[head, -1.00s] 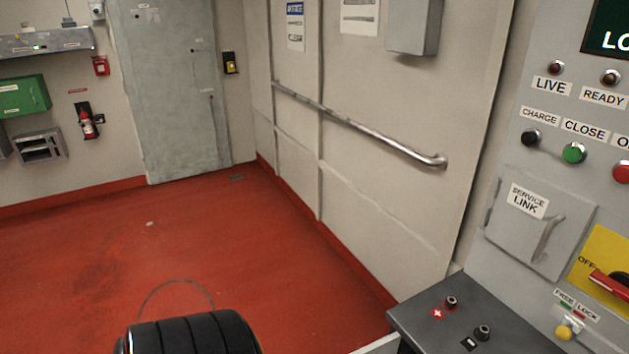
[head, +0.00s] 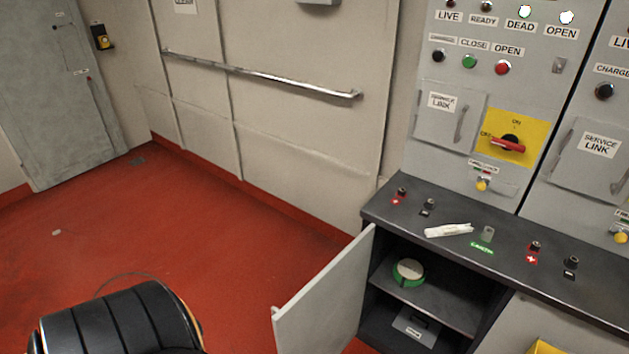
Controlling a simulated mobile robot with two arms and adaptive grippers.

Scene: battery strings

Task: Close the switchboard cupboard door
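The grey cupboard door (head: 335,298) stands open in the head view, swung out to the left of the cupboard under the switchboard counter. Its lower part runs out of the frame. The dark cupboard opening shows a shelf (head: 440,305) with a round green and white thing (head: 408,271) on it. A grey box (head: 414,327) with a label sits below the shelf. Neither of my grippers is in view. A black ribbed part, probably of my own arm, shows at the bottom left, apart from the door.
A dark counter (head: 515,255) runs above the cupboard, with terminals and a white packet (head: 448,230) on it. Switchboard panels rise behind it. A handrail (head: 260,74) lines the wall. The red floor (head: 215,235) left of the door is clear.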

